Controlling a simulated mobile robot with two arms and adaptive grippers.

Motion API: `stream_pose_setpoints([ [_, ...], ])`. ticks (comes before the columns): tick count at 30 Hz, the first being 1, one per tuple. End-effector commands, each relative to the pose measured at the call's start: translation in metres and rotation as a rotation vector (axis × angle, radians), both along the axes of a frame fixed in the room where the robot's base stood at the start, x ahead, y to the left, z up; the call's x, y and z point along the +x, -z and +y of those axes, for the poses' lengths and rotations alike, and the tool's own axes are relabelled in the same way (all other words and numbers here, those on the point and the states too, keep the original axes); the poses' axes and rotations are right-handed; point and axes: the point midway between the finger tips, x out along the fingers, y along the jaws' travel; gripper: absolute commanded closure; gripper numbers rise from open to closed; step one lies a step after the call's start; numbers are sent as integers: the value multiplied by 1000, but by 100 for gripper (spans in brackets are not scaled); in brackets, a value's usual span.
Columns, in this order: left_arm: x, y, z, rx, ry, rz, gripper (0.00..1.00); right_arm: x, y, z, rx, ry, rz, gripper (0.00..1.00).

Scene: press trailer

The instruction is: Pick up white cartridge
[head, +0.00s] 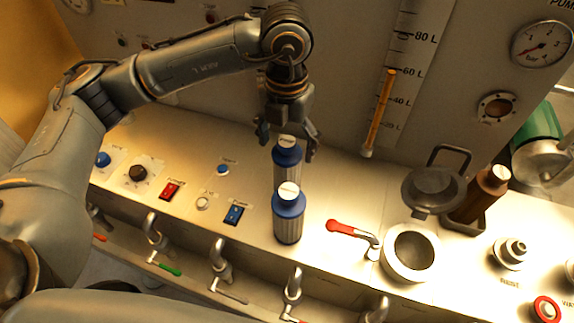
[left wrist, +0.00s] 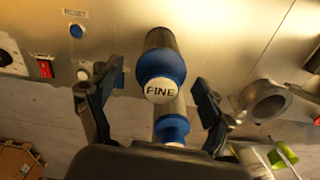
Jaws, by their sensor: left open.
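Two upright cartridges stand in line on the panel, each with a blue collar and a white top: the rear one (head: 287,158) and the front one (head: 289,206). Neither looks white all over. In the left wrist view the rear one (left wrist: 160,72) reads "FINE" and has a grey body; the front one (left wrist: 172,128) is partly hidden by my gripper. My left gripper (head: 288,142) is open, pointing down, with its fingers on either side of the rear cartridge's top in the head view. In the left wrist view its fingers (left wrist: 155,108) are apart with gaps to both cartridges. My right gripper is out of view.
A red-handled valve (head: 345,230) and an open metal cup (head: 411,252) with a raised lid stand to the right. Switches and buttons lie left. Taps (head: 220,262) line the front edge. The upright gauge wall is behind.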

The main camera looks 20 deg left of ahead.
Motion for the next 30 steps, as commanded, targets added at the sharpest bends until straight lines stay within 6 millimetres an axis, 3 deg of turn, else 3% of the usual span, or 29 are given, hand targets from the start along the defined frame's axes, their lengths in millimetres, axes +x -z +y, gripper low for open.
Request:
stream_pose_setpoints([
  [7, -4, 28, -1, 0, 0, 6, 20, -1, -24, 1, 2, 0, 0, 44],
  [12, -3, 49, -1, -1, 0, 2, 20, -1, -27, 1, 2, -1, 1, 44],
  [20, -3, 52, -1, -2, 0, 0, 20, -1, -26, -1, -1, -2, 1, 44],
  [27, -3, 52, -1, -2, 0, 0, 69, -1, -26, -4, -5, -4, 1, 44],
  [30, -3, 52, -1, -2, 0, 0, 85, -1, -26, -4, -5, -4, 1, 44],
])
